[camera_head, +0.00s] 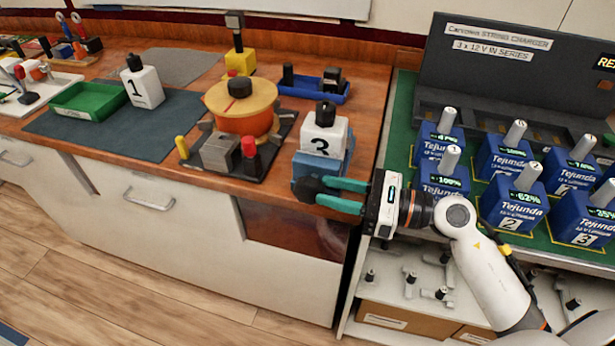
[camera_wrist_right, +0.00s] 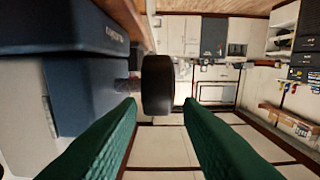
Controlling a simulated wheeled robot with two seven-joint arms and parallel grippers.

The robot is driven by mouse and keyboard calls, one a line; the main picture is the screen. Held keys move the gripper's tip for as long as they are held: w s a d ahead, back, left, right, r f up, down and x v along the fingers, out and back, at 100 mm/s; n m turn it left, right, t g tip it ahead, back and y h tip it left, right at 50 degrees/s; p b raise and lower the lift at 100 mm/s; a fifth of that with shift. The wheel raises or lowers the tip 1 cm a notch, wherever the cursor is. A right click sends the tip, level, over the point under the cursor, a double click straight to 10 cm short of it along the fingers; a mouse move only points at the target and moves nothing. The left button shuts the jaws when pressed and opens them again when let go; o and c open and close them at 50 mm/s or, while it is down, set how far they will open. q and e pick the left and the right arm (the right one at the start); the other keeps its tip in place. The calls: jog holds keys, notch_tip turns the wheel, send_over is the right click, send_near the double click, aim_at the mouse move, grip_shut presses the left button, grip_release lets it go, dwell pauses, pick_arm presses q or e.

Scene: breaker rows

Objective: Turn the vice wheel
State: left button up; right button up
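The blue vice (camera_head: 306,168) stands at the front right edge of the wooden bench, with a white block marked 3 (camera_head: 322,142) at its top. Its black wheel (camera_head: 309,188) faces the front of the bench. In the right wrist view the wheel (camera_wrist_right: 158,85) stands out from the vice's blue body (camera_wrist_right: 85,90). My right gripper (camera_head: 322,191) is open, its green fingers pointing at the wheel. In the right wrist view the fingertips (camera_wrist_right: 160,101) lie either side of the wheel, with gaps showing; I cannot tell how far they reach around it. My left gripper is not in view.
An orange round pot-like part (camera_head: 242,105) sits on a dark base left of the vice. A blue tray (camera_head: 312,88) lies behind. Several blue batteries (camera_head: 512,203) stand on the green charger shelf at right. Open floor (camera_head: 150,290) lies before the cabinets.

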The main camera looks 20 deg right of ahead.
aim_at(321, 189)
jog(key=p+x, duration=0.1)
jog(key=x, duration=0.3)
jog(key=shift+w, duration=0.1)
jog(key=shift+w+a, duration=0.25)
jog(key=shift+a, duration=0.2)
jog(key=c, duration=0.7)
jog(key=b, duration=0.2)
jog(key=shift+d+f+b, duration=0.1)
jog(key=shift+f+b, duration=0.15)
jog(key=shift+b, duration=0.05)
jog(key=shift+r+t+y, duration=0.25)
jog(key=shift+t+y, duration=0.05)
jog(key=o, duration=0.7)
notch_tip(321, 189, up, 10)
jog(key=shift+p, duration=1.1)
